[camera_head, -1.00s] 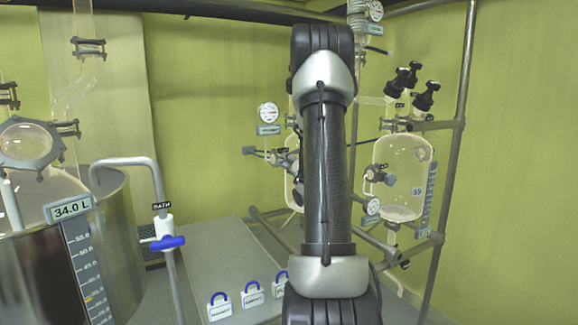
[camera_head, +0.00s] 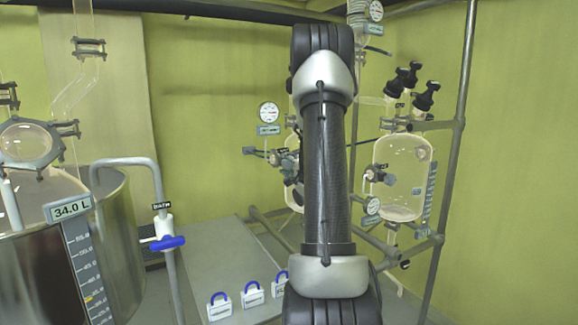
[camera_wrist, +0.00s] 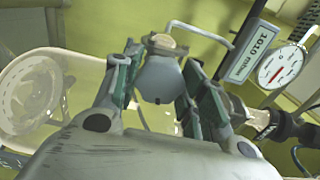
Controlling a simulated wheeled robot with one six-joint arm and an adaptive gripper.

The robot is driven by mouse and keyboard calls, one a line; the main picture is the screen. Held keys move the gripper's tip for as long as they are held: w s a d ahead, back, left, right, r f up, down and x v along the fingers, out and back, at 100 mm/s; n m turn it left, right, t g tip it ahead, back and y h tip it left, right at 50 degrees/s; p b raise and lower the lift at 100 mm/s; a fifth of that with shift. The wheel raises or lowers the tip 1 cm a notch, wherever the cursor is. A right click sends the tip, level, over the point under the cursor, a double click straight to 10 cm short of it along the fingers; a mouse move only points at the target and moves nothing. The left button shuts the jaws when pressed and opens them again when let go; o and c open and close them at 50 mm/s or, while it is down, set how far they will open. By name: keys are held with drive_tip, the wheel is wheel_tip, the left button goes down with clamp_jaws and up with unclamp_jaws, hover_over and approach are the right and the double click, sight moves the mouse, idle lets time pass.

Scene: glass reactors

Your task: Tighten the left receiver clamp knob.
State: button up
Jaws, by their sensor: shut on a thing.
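In the wrist view, my gripper (camera_wrist: 161,62) has its two green-padded fingers on either side of a grey clamp knob (camera_wrist: 159,82) and is shut on it. A pale rounded piece shows just beyond the knob. A clear glass vessel (camera_wrist: 32,95), apparently the left receiver, lies at the left of that view. In the head view, the left receiver (camera_head: 291,200) is mostly hidden behind my arm, with only its left edge showing. My gripper and the knob cannot be made out there.
A round gauge (camera_wrist: 281,66) and a pressure display (camera_wrist: 246,53) are close on the right in the wrist view. In the head view, the right receiver (camera_head: 402,175) hangs on a pipe frame (camera_head: 450,170). A large steel vessel (camera_head: 125,235) stands left.

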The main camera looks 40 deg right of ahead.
drive_tip(key=shift+f+m, duration=0.2)
drive_tip(key=shift+m, duration=0.4)
drive_tip(key=o, duration=1.1)
drive_tip(key=shift+r, duration=0.1)
drive_tip(key=shift+c, duration=0.2)
drive_tip(key=v, duration=0.7)
drive_tip(key=shift+s, duration=0.25)
drive_tip(key=shift+a, duration=0.1)
